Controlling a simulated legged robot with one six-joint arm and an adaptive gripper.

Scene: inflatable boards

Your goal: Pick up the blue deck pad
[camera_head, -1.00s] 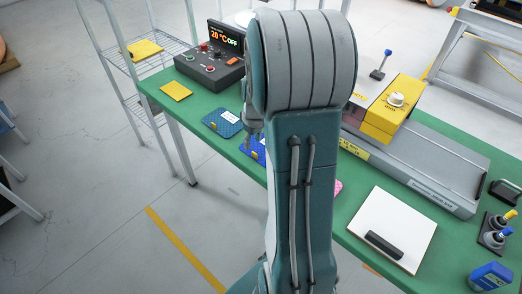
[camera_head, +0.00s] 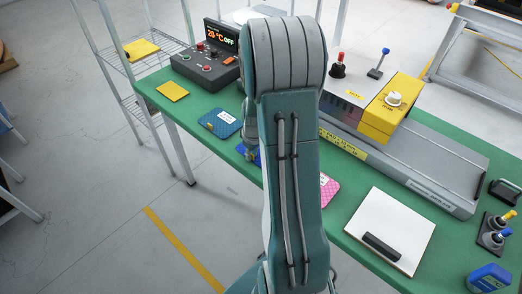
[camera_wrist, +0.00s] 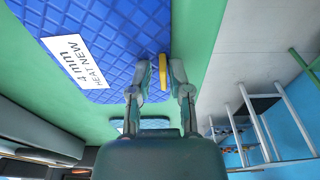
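The blue deck pad (camera_wrist: 115,45) is quilted, with a white label (camera_wrist: 78,62) and a yellow tab (camera_wrist: 163,72) on its edge. It lies on the green table top in the wrist view. My gripper (camera_wrist: 160,72) is close over the pad's edge, with its two fingers apart on either side of the yellow tab. I cannot tell whether they touch it. In the head view only a small part of the blue pad (camera_head: 240,151) shows, the rest hidden behind my arm.
A teal pad (camera_head: 220,123) lies close by on the green table (camera_head: 365,176), near a yellow pad (camera_head: 172,91) and a control box (camera_head: 207,70). A pink pad (camera_head: 327,190) lies right of my arm. A conveyor (camera_head: 420,160) and white board (camera_head: 385,225) are farther right.

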